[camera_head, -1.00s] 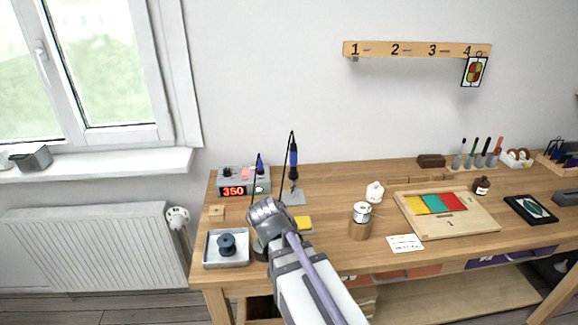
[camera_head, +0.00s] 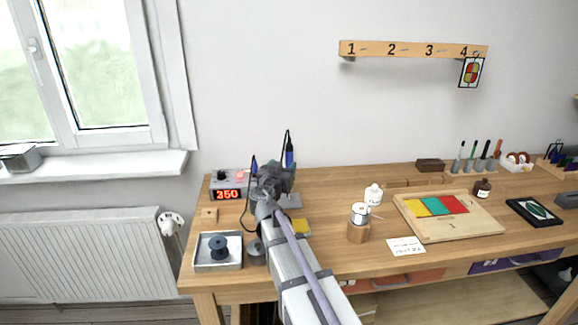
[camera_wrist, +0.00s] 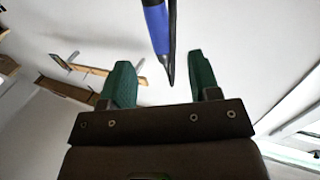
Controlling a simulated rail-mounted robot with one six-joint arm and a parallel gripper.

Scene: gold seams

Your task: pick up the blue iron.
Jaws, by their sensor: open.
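The blue iron (camera_head: 289,155) stands upright in its stand at the back left of the workbench, its cord rising above it. I cannot tell whether either finger touches the iron.
A grey station (camera_head: 228,186) showing 350 and a second blue-tipped tool (camera_head: 254,166) stand left of my gripper. A tray (camera_head: 218,262) with a dark spool lies at the front left. A tin on a wooden block (camera_head: 359,232) and a white bottle (camera_head: 373,194) stand to the right.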

